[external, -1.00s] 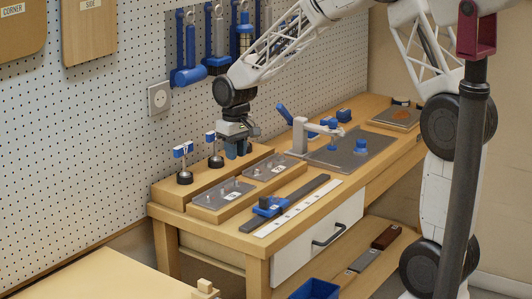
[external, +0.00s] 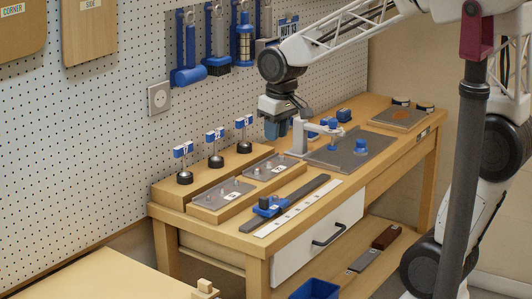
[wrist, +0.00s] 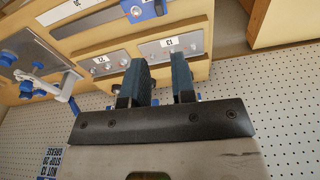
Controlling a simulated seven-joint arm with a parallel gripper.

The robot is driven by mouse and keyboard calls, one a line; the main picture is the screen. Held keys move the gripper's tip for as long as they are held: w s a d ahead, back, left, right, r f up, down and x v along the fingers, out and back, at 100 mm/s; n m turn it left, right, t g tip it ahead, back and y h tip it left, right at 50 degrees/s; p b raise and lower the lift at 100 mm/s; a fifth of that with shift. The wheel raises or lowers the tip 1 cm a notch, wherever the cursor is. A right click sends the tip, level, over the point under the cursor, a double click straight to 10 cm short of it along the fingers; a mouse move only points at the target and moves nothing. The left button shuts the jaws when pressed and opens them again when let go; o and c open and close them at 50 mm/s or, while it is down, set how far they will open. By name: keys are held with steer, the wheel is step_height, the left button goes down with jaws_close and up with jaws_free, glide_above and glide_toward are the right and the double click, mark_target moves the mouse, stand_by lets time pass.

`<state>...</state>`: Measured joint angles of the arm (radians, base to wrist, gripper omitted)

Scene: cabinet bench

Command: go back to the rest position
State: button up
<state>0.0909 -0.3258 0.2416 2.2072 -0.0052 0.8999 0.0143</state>
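My gripper (external: 276,131) hangs above the workbench (external: 387,112), near the pegboard and left of the white clamp arm. In the wrist view, my gripper (wrist: 160,82) shows two dark fingers with a clear gap between them and nothing held. Three black knobs with blue-and-white tags stand on the wooden block: a left one (external: 184,177), a middle one (external: 215,161) and a right one (external: 243,146). My gripper is to the right of these and apart from them.
The white toggle clamp (external: 302,137) with blue handles stands close to my gripper on a grey plate (external: 345,158). Blue-handled tools (external: 190,50) hang on the pegboard behind. Metal plates (external: 222,193) lie on wood in front of the knobs. Air above the bench front is clear.

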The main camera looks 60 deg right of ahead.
steer(key=s+a, duration=0.2)
steer(key=s, duration=0.7)
steer(key=s+a+r+n+t, duration=0.1)
steer(key=s+a, duration=0.1)
steer(key=s, duration=0.8)
steer(key=shift+s+r, duration=0.15)
steer(key=shift+r, duration=0.15)
